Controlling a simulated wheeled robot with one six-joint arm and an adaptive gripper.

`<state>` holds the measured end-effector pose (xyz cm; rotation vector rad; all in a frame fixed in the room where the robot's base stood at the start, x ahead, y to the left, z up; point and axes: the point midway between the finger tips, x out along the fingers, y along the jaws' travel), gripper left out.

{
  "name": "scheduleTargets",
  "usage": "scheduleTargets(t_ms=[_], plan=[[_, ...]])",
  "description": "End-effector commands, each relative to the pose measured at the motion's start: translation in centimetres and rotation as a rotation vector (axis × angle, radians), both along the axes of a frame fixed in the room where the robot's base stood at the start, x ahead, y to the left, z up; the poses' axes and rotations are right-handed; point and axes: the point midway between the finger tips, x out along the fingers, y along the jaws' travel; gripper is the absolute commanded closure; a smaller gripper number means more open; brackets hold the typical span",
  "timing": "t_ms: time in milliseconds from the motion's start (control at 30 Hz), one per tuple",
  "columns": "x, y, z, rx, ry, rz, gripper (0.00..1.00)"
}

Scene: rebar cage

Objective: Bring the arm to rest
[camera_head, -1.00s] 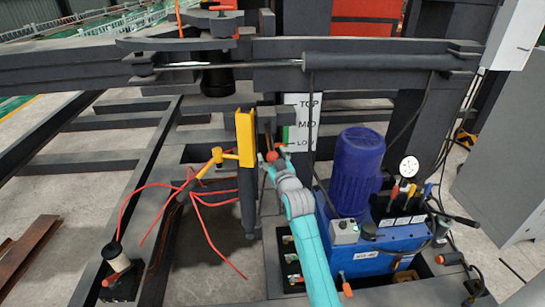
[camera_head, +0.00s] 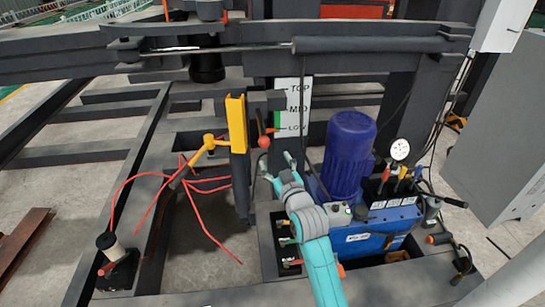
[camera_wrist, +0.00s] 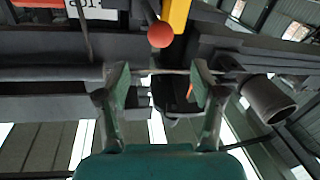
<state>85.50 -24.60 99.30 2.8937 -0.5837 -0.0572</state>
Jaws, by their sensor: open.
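My gripper (camera_head: 280,170) is at the end of my teal arm in the head view, in front of the frame and left of the blue motor. Its two fingers stand apart with nothing between them. In the wrist view my gripper (camera_wrist: 160,80) also shows open and empty. A lever with a red ball knob (camera_head: 264,141) is just above and left of the fingertips, apart from them in the head view. The red knob (camera_wrist: 161,34) shows beyond the fingers in the wrist view, beside a yellow post.
The blue motor (camera_head: 348,150) stands on a blue hydraulic unit with a gauge (camera_head: 400,148) and levers. A yellow bracket (camera_head: 236,122) and red cables (camera_head: 197,190) are to the left. A TOP/MID/LOW scale (camera_head: 292,105) is behind. A grey cabinet (camera_head: 505,130) is at right.

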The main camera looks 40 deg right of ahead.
Motion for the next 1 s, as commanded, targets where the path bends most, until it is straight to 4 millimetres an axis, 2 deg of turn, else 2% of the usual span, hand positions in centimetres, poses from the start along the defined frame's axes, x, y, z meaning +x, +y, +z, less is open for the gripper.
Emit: scheduleTargets(t_ms=[667,767,867,1000], plan=[[-0.4,0.2,-0.2,0.001,0.001,0.002,0.33],[-1.0,1.1,-1.2,0.008,0.007,0.009,0.33],[-2.6,3.0,-3.3,0.023,0.018,0.027,0.33],[-6.0,6.6,-6.7,0.05,0.036,0.061,0.33]])
